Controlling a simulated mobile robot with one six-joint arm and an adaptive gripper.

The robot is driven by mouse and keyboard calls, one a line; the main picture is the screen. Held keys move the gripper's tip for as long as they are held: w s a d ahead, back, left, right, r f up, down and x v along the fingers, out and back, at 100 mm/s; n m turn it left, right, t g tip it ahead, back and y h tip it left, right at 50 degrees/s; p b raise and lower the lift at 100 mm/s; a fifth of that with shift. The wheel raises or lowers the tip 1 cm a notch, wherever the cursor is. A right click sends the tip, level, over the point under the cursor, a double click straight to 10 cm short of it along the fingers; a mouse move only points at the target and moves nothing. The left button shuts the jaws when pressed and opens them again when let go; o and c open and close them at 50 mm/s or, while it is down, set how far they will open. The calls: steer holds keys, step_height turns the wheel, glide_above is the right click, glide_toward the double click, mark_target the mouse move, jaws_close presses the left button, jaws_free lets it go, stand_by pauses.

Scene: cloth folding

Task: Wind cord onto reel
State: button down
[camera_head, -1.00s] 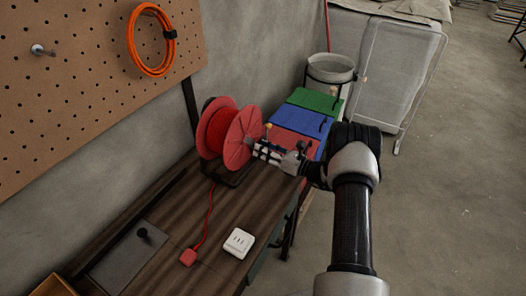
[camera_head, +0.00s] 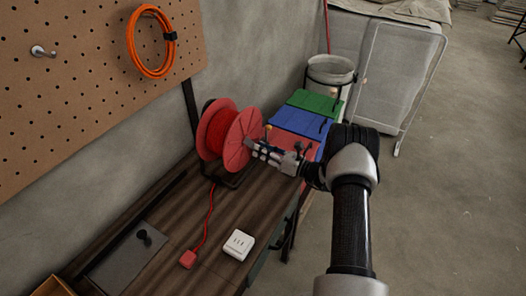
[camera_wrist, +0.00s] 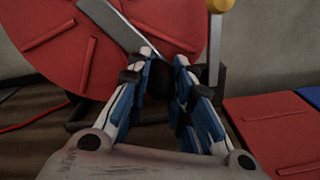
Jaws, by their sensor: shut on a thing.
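The red cord reel (camera_head: 222,135) stands on its dark frame at the back of the wooden bench, with cord wound between its flanges. A red cord (camera_head: 210,212) runs from the reel down along the bench top to a small red plug (camera_head: 187,259). My gripper (camera_head: 252,147) is at the right side of the reel. In the wrist view, my gripper (camera_wrist: 164,66) is closed around the dark crank handle (camera_wrist: 181,105). The grey crank arm (camera_wrist: 112,24) slants from the handle toward the upper left across the red flange. The fingers partly hide the handle.
A white socket box (camera_head: 238,244) lies on the bench right of the plug. Red, blue (camera_head: 297,121) and green (camera_head: 316,101) panels are right of the reel. A yellow-topped post (camera_wrist: 216,45) stands close to my gripper. Orange cable (camera_head: 151,42) hangs on the pegboard (camera_head: 75,100).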

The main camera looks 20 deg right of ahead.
steer(key=shift+w+d+r+n+b, duration=0.15)
steer(key=shift+w+d+n+b, duration=0.15)
steer(key=shift+n+b, duration=0.35)
steer(key=shift+r, duration=0.15)
steer(key=c, duration=1.7)
jaws_free()
steer(key=shift+s, duration=0.1)
